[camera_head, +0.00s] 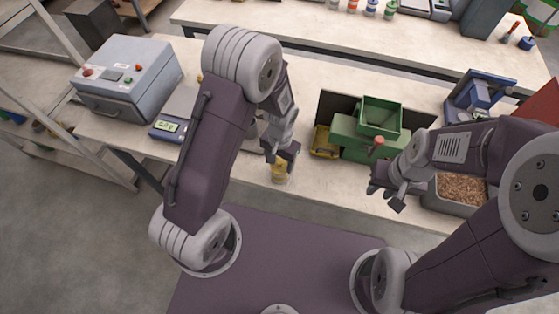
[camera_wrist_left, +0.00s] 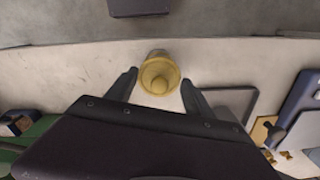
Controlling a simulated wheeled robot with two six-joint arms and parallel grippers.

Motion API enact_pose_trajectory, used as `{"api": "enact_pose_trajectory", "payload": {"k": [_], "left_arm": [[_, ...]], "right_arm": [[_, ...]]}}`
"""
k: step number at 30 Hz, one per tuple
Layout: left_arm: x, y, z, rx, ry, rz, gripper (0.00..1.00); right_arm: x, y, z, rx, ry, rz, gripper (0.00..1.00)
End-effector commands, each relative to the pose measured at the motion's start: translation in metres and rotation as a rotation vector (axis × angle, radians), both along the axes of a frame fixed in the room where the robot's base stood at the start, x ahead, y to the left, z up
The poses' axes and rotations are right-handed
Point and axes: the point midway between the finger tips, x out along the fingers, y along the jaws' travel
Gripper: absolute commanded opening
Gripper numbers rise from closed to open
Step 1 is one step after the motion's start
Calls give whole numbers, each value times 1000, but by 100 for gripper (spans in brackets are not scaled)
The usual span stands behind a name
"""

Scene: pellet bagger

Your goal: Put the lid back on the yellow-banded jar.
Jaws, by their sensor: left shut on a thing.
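A small yellow jar piece (camera_head: 279,173) stands at the front edge of the bench, directly under my left gripper (camera_head: 281,157). My right gripper (camera_head: 387,194) is open and empty, in front of the green machine.
A green hopper machine (camera_head: 380,118) stands right of the jar, and a bin of brown pellets (camera_head: 461,188) lies beyond my right gripper. A scale (camera_head: 168,127) and a grey control box (camera_head: 128,75) are at left. Several banded jars (camera_head: 371,8) stand on the back bench.

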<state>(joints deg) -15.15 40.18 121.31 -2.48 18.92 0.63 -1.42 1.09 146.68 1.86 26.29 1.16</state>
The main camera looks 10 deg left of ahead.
Motion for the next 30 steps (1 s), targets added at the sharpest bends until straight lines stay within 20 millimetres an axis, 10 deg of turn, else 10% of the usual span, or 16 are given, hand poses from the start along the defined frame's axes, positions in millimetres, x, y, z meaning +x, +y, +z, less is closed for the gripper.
{"api": "enact_pose_trajectory", "payload": {"k": [14, 15, 17, 30], "left_arm": [[0, 0, 0, 0, 0, 0, 17], [0, 0, 0, 0, 0, 0, 69], [0, 0, 0, 0, 0, 0, 86], [0, 0, 0, 0, 0, 0, 100]], "right_arm": [[0, 0, 1, 0, 0, 0, 30], [0, 0, 1, 0, 0, 0, 30], [0, 0, 1, 0, 0, 0, 30], [0, 0, 1, 0, 0, 0, 30]]}}
